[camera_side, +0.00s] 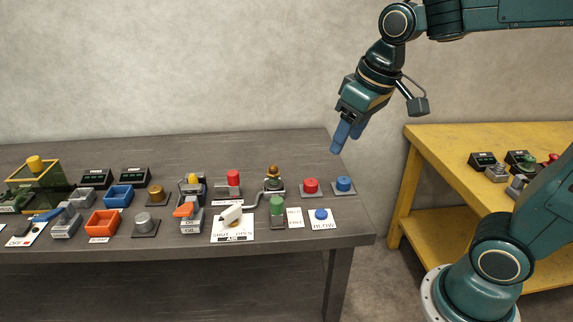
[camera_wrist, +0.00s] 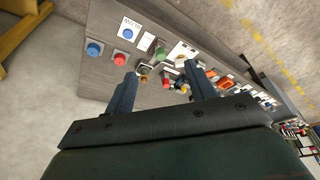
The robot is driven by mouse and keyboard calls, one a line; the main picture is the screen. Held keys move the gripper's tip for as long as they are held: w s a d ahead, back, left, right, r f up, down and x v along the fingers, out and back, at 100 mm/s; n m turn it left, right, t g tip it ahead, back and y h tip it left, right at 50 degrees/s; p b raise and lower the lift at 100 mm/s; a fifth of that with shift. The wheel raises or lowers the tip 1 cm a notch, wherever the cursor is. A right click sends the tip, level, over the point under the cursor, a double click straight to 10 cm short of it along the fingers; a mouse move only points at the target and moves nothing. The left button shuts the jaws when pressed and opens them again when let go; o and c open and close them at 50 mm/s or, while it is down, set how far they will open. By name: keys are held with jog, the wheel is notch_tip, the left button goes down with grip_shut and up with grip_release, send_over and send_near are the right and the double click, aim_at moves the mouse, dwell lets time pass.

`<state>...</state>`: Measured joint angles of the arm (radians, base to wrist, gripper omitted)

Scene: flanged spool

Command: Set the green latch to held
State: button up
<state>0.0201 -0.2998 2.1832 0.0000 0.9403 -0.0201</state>
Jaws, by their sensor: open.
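The green latch (camera_side: 277,205) is a green piece on a small dark grey base near the front right of the dark table. A white card (camera_side: 295,217) beside it has print too small to read surely, so I cannot tell the latch's setting. The green latch also shows in the wrist view (camera_wrist: 160,49), beyond and between my fingers. My gripper (camera_side: 346,139) is open and empty, high above the table's right end, right of the latch and apart from it. Its two blue fingers also show in the wrist view (camera_wrist: 160,72).
A blue button (camera_side: 321,214) on a BLOW card stands right of the latch. Red (camera_side: 311,186) and blue (camera_side: 344,184) buttons and a brass-topped fixture (camera_side: 273,178) stand behind. A yellow table (camera_side: 480,140) stands at right.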

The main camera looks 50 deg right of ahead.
jog(key=w+f+g, duration=0.2)
jog(key=w+f, duration=0.2)
jog(key=w, duration=0.7)
jog(key=g, duration=0.2)
send_over(277, 200)
notch_tip(277, 200, down, 10)
jog(key=shift+w+r, duration=0.1)
jog(key=shift+w, duration=0.05)
notch_tip(277, 200, down, 14)
jog(key=shift+r, duration=0.1)
grip_shut()
jog(key=shift+w+d, duration=1.75)
jog(key=shift+r+t, duration=0.1)
jog(key=shift+t, duration=0.2)
